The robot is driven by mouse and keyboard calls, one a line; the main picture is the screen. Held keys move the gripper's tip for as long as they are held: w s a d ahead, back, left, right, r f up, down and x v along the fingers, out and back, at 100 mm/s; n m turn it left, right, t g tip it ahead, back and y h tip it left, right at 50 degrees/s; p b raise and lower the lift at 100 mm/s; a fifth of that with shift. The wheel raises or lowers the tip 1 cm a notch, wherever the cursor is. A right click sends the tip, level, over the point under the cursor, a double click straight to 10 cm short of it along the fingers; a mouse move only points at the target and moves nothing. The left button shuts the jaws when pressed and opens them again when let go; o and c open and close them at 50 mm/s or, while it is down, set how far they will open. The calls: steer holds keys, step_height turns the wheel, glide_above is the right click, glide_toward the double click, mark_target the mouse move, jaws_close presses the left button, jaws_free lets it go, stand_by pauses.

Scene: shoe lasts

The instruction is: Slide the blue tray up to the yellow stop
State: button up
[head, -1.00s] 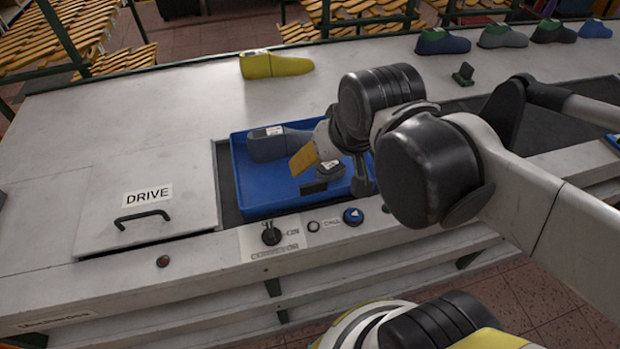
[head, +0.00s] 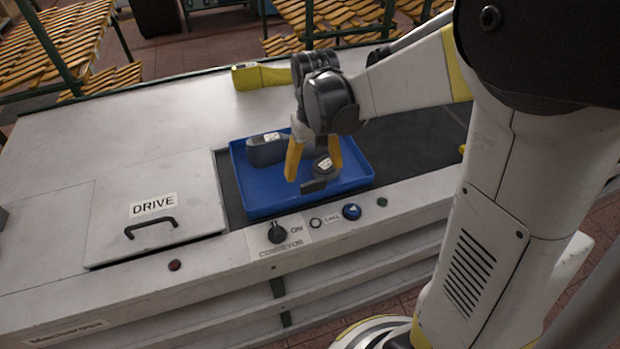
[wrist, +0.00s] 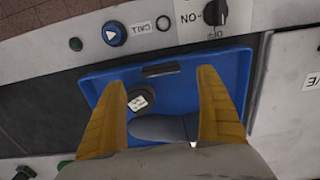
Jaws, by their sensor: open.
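The blue tray (head: 262,207) lies in the belt channel, close to the DRIVE panel's right edge; it also shows in the wrist view (wrist: 228,135). It holds a grey-blue shoe last (head: 266,152) and a dark round piece with a white label (head: 325,170). A black handle (wrist: 160,69) is on its near wall. My gripper (head: 314,168) is open over the tray, its orange fingers apart and pointing down; the wrist view shows nothing between the fingertips (wrist: 162,78). A small yellow piece (head: 462,149) shows at the belt's right, mostly hidden by my arm; I cannot tell whether it is the stop.
The dark belt (head: 410,135) right of the tray looks clear where visible. The DRIVE panel (head: 155,215) has a black handle. A conveyor knob (head: 278,233) and a blue button (head: 351,211) sit on the front edge.

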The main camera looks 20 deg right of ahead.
mark_target(314, 182)
step_height(314, 182, down, 6)
steer(key=shift+f+b, duration=0.1)
steer(key=shift+b, duration=0.8)
steer(key=c, duration=1.4)
